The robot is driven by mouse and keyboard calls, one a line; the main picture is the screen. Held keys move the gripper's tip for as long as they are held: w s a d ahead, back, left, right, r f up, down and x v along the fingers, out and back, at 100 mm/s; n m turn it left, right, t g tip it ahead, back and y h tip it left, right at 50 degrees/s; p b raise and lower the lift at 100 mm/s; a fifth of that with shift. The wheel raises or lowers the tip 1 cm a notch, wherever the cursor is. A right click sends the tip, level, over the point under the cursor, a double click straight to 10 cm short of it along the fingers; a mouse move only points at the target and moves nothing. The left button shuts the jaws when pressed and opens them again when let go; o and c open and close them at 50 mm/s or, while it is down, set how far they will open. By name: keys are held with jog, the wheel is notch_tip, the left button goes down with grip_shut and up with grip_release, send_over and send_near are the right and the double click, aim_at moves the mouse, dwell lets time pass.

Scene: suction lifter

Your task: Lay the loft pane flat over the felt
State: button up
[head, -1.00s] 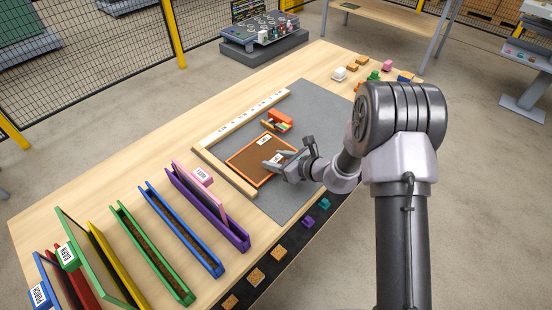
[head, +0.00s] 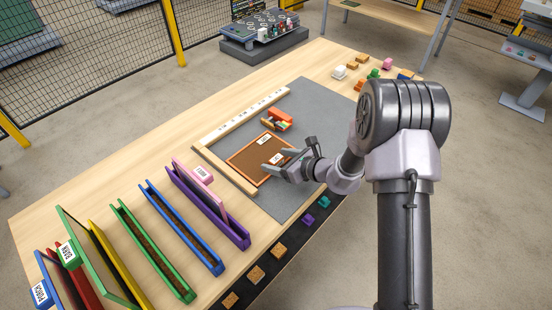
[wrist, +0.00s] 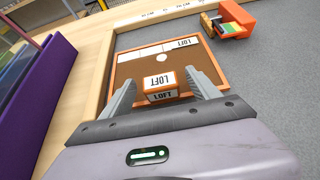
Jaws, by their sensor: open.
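The loft pane (head: 248,159) is a brown panel with an orange frame. It lies flat on the grey felt (head: 312,105), by the corner of two wooden rails. Its orange block handle (head: 277,158), labelled LOFT, stands up from the pane. In the wrist view the pane (wrist: 207,62) shows a white strip, a second LOFT label and a pale round spot. My gripper (head: 274,166) is open and low over the pane's right part. In the wrist view its fingers stand apart on either side of the handle (wrist: 160,84), with gaps on both sides.
An orange holder with coloured pieces (head: 279,118) sits on the felt beyond the pane. A purple rack (head: 210,210) with a pink pane stands to the left, with blue and green racks (head: 150,250) farther on. The felt right of the pane is clear.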

jog(key=p+v, duration=0.4)
jog(key=v, duration=1.2)
jog(key=s+a+r+n+g+h, duration=0.1)
jog(key=s+a+r+n+g, duration=0.15)
jog(key=s+r+n, duration=0.45)
jog(key=s+a+r+n+g, duration=0.25)
jog(key=s+r+n, duration=0.35)
jog(key=r, duration=0.3)
jog(key=s+d+r+n+t+h, duration=0.3)
jog(key=s+d+r+n+h, duration=0.3)
jog(key=s+d+n, duration=0.2)
jog(key=s, duration=0.2)
jog(key=shift+s+d+r+h, duration=0.15)
jog(key=shift+s+r+h, duration=0.15)
jog(key=shift+s, duration=0.1)
